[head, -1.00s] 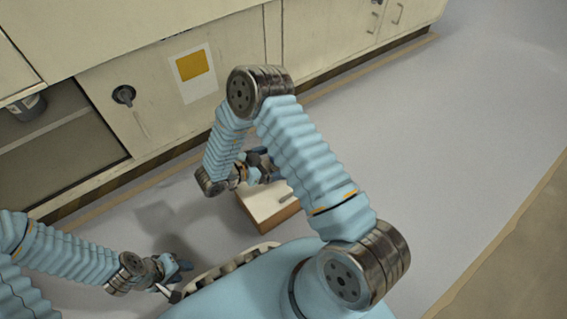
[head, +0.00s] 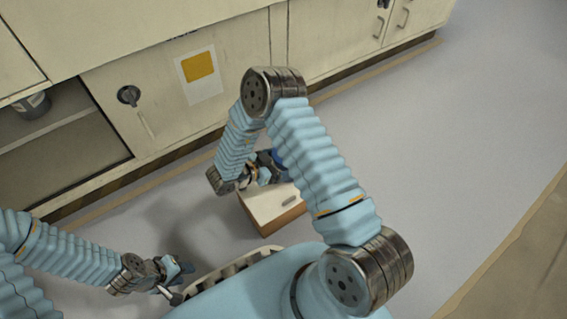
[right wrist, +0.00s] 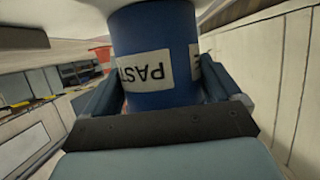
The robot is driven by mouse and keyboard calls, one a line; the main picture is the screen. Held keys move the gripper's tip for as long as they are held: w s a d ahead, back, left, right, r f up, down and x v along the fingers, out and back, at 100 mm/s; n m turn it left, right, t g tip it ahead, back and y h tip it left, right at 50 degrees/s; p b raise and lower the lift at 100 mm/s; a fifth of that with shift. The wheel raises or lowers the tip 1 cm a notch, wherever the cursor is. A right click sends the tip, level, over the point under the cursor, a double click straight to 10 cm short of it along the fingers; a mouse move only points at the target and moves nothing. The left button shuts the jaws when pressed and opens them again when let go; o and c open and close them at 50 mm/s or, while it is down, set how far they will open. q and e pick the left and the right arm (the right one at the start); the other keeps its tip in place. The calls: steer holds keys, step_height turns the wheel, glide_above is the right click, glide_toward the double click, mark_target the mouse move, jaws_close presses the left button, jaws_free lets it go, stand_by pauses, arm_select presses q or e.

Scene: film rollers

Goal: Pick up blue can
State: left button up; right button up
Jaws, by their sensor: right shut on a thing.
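The blue can (right wrist: 155,40) carries a white label with dark letters and fills the middle of the right wrist view. My right gripper (right wrist: 162,92) is shut on it, with one finger on each side. In the head view only a small blue part of the can (head: 279,157) shows beside the gripper, above a pale-topped box; my right arm hides the rest. My left gripper (head: 179,279) is low at the left, away from the can. Its fingers are small and dark there, and I cannot tell whether they are open.
The box (head: 268,206) with brown sides stands on the grey floor below my right gripper. Cream cabinets (head: 150,105) run along the back, with an open shelf (head: 60,130) at the left holding a grey container (head: 32,105). The floor to the right (head: 440,150) is clear.

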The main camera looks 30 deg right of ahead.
step_height(320, 180, up, 4)
steer(key=shift+f+p, duration=0.25)
steer(key=shift+p, duration=0.3)
steer(key=s+a+r+p, duration=0.4)
steer(key=a+r, duration=0.1)
steer(key=r, duration=0.2)
steer(key=s+a+r+p, duration=0.4)
steer(key=a+r+p, duration=0.1)
steer(key=a+r, duration=0.1)
steer(key=shift+a+r, duration=0.2)
steer(key=shift+r, duration=0.5)
